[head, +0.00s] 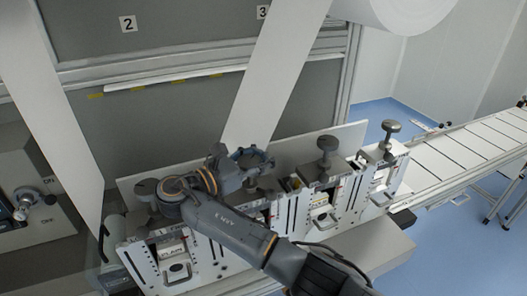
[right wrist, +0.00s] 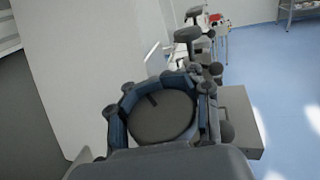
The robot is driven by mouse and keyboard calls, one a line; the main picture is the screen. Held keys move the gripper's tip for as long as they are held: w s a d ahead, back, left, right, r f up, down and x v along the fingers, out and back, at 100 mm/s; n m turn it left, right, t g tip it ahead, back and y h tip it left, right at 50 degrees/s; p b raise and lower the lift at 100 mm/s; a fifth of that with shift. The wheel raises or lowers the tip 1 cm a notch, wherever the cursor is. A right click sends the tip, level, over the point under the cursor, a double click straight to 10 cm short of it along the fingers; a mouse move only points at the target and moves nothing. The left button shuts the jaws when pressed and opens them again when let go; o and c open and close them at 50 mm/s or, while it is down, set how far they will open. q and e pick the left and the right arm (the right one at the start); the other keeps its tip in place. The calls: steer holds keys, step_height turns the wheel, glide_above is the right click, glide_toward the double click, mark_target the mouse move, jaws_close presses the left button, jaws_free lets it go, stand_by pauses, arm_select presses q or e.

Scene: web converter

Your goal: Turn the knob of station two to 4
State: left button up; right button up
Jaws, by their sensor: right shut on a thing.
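A row of pale stations with slotted fronts stands below the grey wall, each with a dark knob on top. The wall carries a label "2" (head: 128,24) and a label "3" (head: 263,12). My right gripper (head: 246,163) is at the second knob from the left, which it largely hides in the head view. In the right wrist view, its blue-padded fingers are shut around the round dark knob (right wrist: 162,118). A short dark mark shows on the knob's top face. No number scale is readable. My left gripper is not in view.
Other knobs stand at the left (head: 147,187) and at the right (head: 327,144), with another (head: 390,127) farther right. White web strips (head: 277,70) hang down behind the stations. A conveyor (head: 470,140) runs off right above blue floor.

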steer(key=shift+f, duration=0.2)
steer(key=o, duration=1.3)
steer(key=shift+a+r, duration=0.1)
steer(key=shift+a, duration=0.05)
steer(key=shift+c, duration=0.2)
steer(key=shift+s, duration=0.1)
steer(key=shift+r, duration=0.1)
steer(key=shift+r, duration=0.15)
step_height(320, 180, up, 10)
